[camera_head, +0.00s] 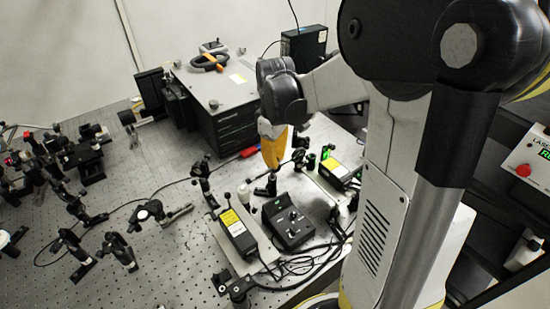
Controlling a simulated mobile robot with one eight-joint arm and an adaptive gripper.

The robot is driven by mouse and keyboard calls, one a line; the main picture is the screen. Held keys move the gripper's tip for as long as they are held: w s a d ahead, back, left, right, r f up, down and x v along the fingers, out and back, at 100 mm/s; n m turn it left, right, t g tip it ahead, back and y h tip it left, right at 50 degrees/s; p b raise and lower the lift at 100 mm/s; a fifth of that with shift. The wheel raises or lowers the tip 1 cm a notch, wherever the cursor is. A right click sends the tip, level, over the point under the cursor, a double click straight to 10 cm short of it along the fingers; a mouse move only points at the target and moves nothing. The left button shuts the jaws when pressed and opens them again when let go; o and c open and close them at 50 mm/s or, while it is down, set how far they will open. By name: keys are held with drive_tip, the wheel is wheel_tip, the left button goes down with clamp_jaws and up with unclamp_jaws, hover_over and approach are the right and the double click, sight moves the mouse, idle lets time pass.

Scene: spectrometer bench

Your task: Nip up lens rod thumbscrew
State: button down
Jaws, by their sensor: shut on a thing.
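My gripper (272,163), with yellow fingers pointing down, is in the middle of the bench, seen past my own arm. Its fingertips are close together, shut at the top of a small black post mount (266,187) that stands upright on the bench. The lens rod thumbscrew is hidden at the fingertips and too small to make out. I cannot see how the fingers sit on it or how far it is turned.
A black control box (291,222) and a yellow-labelled box (238,232) stand just in front, with loose cables. A large grey-topped unit (215,85) is behind. Several optic mounts crowd the left of the perforated bench (150,175). Another labelled module (338,170) is close on the right.

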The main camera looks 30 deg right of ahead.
drive_tip(key=m, duration=0.5)
drive_tip(key=shift+m, duration=0.3)
drive_tip(key=m, duration=0.4)
drive_tip(key=shift+p, duration=0.3)
drive_tip(key=m, duration=0.5)
drive_tip(key=shift+m, duration=2.7)
drive_tip(key=c, duration=1.4)
unclamp_jaws()
drive_tip(key=shift+a, duration=0.1)
drive_tip(key=shift+r, duration=0.1)
